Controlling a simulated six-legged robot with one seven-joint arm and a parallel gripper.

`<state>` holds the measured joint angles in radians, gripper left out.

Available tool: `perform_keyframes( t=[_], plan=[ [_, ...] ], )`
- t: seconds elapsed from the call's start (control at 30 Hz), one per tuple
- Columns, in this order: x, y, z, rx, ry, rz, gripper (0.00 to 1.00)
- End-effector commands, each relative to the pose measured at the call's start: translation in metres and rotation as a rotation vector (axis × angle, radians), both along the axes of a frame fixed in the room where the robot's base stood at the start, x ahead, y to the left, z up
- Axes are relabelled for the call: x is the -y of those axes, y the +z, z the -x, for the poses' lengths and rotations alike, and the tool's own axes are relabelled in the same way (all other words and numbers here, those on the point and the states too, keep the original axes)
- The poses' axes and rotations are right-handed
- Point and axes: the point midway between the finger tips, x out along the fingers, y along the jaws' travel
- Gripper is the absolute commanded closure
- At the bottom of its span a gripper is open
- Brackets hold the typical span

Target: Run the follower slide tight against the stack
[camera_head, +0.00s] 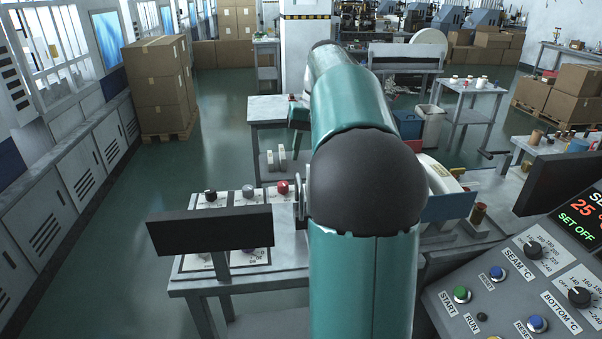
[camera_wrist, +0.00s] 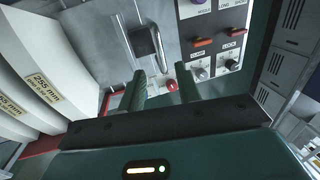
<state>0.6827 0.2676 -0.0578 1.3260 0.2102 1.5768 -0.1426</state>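The fingers appear apart from the handle. Whether the plate touches a stack is not clear. In the head view my arm hides the gripper and most of the work area; a white curved piece (camera_head: 440,178) shows to its right.
A red knob (camera_wrist: 172,86) sits close to the fingertips, beside a switch panel (camera_wrist: 212,35) with red switches. In the head view a dark screen (camera_head: 210,229) stands left of my arm, and a control console (camera_head: 530,275) is at the right. Boxes (camera_head: 160,85) stand farther back.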

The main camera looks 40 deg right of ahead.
Motion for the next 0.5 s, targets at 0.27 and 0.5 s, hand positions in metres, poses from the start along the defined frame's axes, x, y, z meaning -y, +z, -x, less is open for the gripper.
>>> perform_keyframes(
  t=[0.27, 0.5],
  plan=[
    [-0.009, -0.048, -0.006, -0.001, 0.002, -0.001, 0.66],
    [-0.011, -0.062, -0.008, 0.0, 0.001, 0.001, 0.66]
  ],
)
